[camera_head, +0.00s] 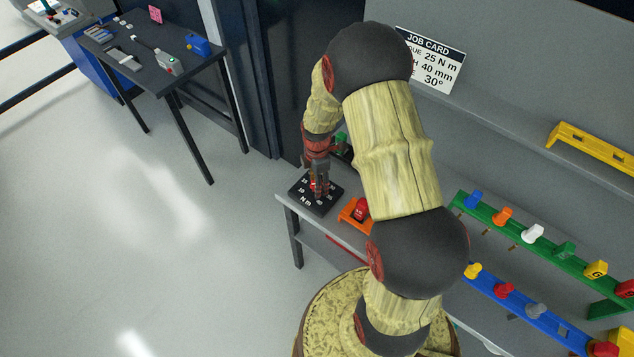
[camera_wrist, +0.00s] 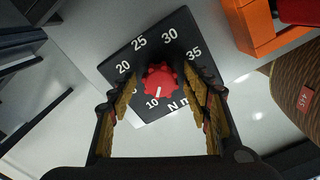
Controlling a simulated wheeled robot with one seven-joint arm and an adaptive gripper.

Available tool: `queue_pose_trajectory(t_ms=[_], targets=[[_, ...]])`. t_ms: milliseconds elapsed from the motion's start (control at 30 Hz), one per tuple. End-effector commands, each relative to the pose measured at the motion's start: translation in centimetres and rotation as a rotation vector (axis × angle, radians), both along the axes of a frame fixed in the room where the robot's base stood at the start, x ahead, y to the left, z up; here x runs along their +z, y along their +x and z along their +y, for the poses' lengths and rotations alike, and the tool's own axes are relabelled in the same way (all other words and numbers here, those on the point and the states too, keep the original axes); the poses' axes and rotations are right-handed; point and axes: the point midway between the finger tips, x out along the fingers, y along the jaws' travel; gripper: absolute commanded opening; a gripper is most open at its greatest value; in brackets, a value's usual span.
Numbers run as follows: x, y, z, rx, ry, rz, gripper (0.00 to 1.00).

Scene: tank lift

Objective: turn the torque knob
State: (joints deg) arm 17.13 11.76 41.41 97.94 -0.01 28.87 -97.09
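The red torque knob (camera_wrist: 160,82) sits on a black dial plate (camera_wrist: 183,28) marked 10, 20, 25, 30, 35 and "N m". A white mark on the knob points towards 10. Another marking is partly covered by my left finger. My gripper (camera_wrist: 160,90) is open, its fingers on either side of the knob with visible gaps. In the head view my gripper (camera_head: 318,182) points down over the dial plate (camera_head: 327,202) and hides most of the knob. A job card (camera_head: 440,62) reads 25 N m, 40 mm and 30°; its left edge is hidden by my arm.
An orange block (camera_wrist: 258,28) with a red part stands close right of the dial; it also shows in the head view (camera_head: 348,217). Green (camera_head: 530,248) and blue (camera_head: 510,303) racks with coloured pieces lie farther right. A dark side table (camera_head: 150,75) stands far left.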

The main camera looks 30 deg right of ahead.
Motion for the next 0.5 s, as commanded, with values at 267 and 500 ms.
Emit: queue_pose_trajectory(t_ms=[267,500], targets=[[0.02,-0.01,0.0,0.0,0.0,0.0,0.31],[0.02,0.0,0.0,0.0,0.0,0.0,0.17]])
